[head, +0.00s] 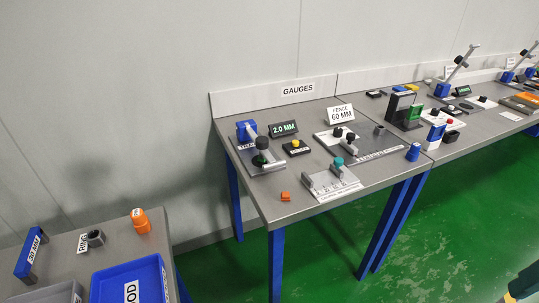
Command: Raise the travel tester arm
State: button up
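A tester with a blue post (246,130) stands on a grey plate at the left of the gauge table, in the head view. Its label is too small to read fully, but it seems to begin with T, so it may be the travel tester. Its light arm (252,136) lies low, slanting from the blue post toward a black knob (262,143). A dark green round part sits below the knob. A display (284,128) reading 2.0 MM stands just behind it to the right. My gripper is not in view.
A small black box with a yellow button (295,143) sits right of the tester. A FENCE 60 MM sign (340,114), a plate with a teal knob (338,162) and an orange block (285,196) share the table. Green floor (420,240) is open in front.

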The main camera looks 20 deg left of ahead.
aim_at(262, 143)
jog(key=z, duration=0.5)
jog(key=i, duration=0.75)
jog(key=u, duration=1.4)
